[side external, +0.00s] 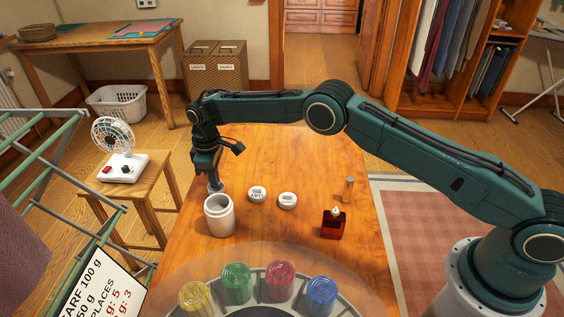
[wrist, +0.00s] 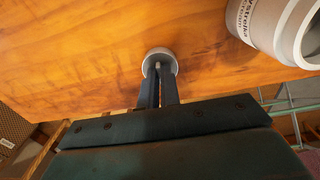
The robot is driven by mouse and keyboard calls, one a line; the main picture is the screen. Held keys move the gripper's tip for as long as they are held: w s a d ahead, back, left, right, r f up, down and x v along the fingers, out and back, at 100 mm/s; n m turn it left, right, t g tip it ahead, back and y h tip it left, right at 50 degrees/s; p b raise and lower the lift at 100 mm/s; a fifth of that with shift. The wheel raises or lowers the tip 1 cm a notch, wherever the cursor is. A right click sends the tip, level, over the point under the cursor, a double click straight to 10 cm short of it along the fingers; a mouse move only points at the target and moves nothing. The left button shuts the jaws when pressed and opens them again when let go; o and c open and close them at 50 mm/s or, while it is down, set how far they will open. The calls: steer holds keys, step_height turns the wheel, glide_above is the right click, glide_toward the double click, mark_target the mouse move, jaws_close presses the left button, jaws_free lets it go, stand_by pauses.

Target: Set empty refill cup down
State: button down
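My gripper (side external: 213,180) points down over the left part of the wooden table. Its two fingers are close together and shut on a small grey round cup (side external: 216,188), which I take as the refill cup. In the wrist view the cup (wrist: 160,56) shows at the fingertips (wrist: 158,70), with part of it hidden by the fingers. Its inside is too small to make out. The cup is low over the table; I cannot tell whether it touches the wood. A white open jar (side external: 219,217) stands just in front of it, also seen in the wrist view (wrist: 268,25).
Two white round labelled pieces (side external: 257,194) (side external: 288,201) lie to the right. A dark red bottle (side external: 333,224) and a small cylinder (side external: 349,188) stand farther right. A round holder (side external: 217,312) with coloured pieces fills the front. The table's back (side external: 270,150) is clear.

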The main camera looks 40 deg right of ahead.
steer(key=c, duration=1.6)
jaws_free()
step_height(320, 180, up, 12)
steer(key=shift+r, duration=0.15)
steer(key=shift+r, duration=0.1)
